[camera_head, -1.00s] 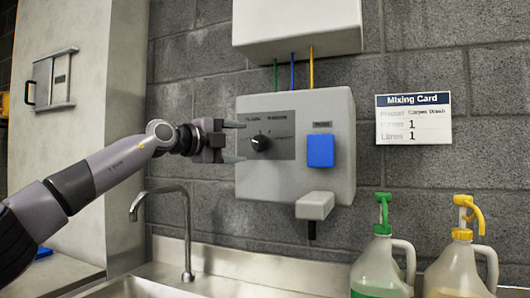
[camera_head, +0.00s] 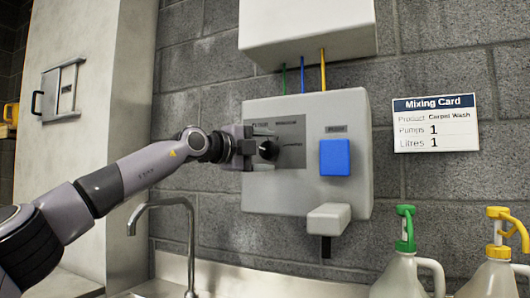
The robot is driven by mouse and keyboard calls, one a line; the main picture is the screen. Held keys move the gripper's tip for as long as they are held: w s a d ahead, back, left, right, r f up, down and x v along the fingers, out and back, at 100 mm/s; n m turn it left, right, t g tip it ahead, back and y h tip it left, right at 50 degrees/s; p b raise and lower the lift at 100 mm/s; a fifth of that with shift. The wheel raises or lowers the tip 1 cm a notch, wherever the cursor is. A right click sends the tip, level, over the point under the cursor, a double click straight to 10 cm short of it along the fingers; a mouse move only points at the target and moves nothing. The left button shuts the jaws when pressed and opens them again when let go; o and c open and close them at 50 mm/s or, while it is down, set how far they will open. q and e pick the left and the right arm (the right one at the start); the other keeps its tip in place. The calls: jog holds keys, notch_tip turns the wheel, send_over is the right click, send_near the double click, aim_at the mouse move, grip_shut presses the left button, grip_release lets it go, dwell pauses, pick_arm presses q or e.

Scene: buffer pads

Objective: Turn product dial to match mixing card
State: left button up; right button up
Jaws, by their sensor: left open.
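The product dial (camera_head: 267,150) is a black knob on a dark grey panel (camera_head: 291,152) of a light grey wall dispenser (camera_head: 280,195). Small labels surround the dial, too small to read surely. My left gripper (camera_head: 262,149) is open at the dial, its fingers above and below the knob or just in front of it; contact cannot be told. The knob's pointer is partly hidden. The mixing card (camera_head: 436,124) on the wall at right reads Product Carpet Wash, Pumps 1, Litres 1. My right gripper is not in view.
A blue button (camera_head: 334,157) and a grey spout (camera_head: 328,219) are right of the dial. A white box (camera_head: 308,28) hangs above with coloured tubes. A tap (camera_head: 188,235) stands below left. Jugs with a green pump (camera_head: 405,228) and a yellow pump (camera_head: 500,228) stand lower right.

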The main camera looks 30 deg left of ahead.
pick_arm(q)
jog(key=c, duration=1)
jog(key=shift+c, duration=0.2)
